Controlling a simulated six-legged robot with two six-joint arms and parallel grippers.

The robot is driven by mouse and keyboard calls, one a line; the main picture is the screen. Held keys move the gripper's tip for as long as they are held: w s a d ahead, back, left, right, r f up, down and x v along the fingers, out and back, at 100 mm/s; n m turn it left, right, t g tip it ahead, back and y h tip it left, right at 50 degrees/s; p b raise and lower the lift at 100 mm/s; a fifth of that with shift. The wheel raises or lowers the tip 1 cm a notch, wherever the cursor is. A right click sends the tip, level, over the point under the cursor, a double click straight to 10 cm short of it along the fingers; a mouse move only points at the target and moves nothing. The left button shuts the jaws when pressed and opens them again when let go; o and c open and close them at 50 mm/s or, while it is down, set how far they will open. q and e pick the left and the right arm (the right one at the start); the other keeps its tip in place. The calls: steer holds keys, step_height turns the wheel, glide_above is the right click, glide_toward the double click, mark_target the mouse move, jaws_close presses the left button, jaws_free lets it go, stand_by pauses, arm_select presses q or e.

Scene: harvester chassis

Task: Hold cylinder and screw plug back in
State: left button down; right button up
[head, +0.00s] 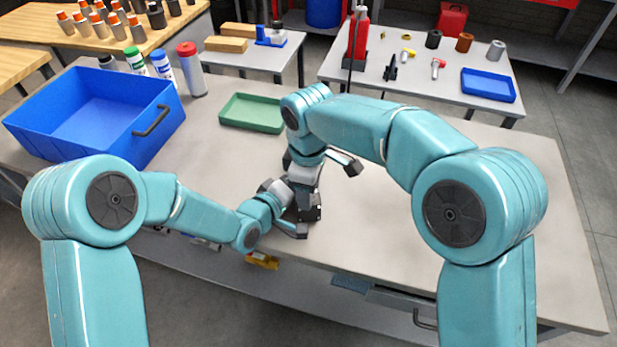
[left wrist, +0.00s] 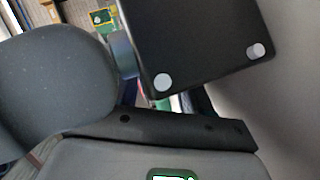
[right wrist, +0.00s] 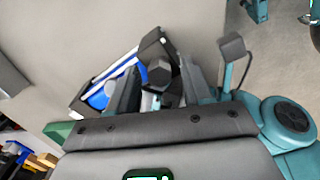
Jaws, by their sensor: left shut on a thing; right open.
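A dark, blocky body (head: 312,212), probably the cylinder, stands near the front edge of the workbench. My left gripper (head: 293,208) is shut on it from the left. In the left wrist view the body is a black block (left wrist: 200,45) with two pale round spots. My right gripper (head: 318,166) points down over it, jaws open. In the right wrist view a dark hexagonal piece (right wrist: 160,72), probably the plug, lies between the right jaws. I cannot tell whether they touch it or how far in it sits. Its lower part is hidden.
A blue bin (head: 70,140) stands at the left of the workbench (head: 480,230), with several capped bottles behind it. A green tray (head: 252,113) lies behind my grippers. The right side of the bench is clear. Other tables stand behind.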

steer(key=shift+f, duration=0.15)
jaws_close()
steer(key=shift+o, duration=0.2)
jaws_free()
steer(key=shift+r, duration=2.3)
arm_select(q)
steer(key=shift+f, duration=0.1)
arm_select(e)
steer(key=o, duration=0.6)
steer(key=shift+c, duration=0.2)
